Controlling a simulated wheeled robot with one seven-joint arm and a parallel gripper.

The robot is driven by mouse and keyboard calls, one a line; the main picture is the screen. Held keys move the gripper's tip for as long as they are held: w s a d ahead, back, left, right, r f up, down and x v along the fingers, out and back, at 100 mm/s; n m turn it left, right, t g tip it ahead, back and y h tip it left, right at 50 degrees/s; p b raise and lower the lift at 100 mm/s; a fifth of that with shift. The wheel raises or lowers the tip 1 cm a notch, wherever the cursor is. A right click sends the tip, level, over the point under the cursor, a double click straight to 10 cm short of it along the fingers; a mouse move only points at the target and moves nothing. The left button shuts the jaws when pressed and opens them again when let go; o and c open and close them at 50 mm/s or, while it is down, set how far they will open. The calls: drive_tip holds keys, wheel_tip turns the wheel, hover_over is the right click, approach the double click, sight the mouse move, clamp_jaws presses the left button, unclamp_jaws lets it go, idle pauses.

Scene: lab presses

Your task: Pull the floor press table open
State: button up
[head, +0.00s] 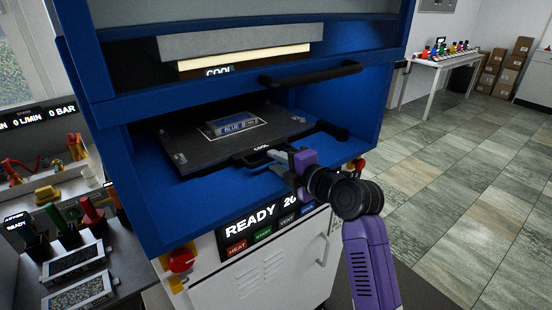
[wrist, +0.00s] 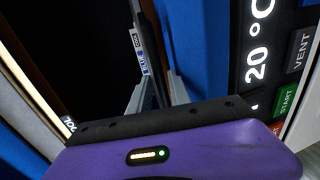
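The floor press table (head: 195,150) is a dark flat plate low inside the blue press, with a black handle (head: 248,160) and a COOL label at its front edge. A block labelled BLUE (head: 232,124) lies on it. My purple gripper (head: 268,152) is at the front edge, by the right part of the handle. Its grey fingers look apart in the wrist view (wrist: 155,85), with a dark strip of the table's edge or handle between or just beyond them. I cannot tell whether they touch the handle.
An upper press level with a black bar handle (head: 312,75) is above my gripper. Below is a white cabinet (head: 270,275) with a READY display (head: 255,218) and a red knob (head: 181,262). A side bench (head: 70,190) stands left. The tiled floor (head: 455,190) at right is clear.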

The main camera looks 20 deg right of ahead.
drive_tip(key=shift+w, duration=0.3)
drive_tip(key=shift+a, duration=0.1)
clamp_jaws()
drive_tip(key=shift+f, duration=0.1)
idle(1.1)
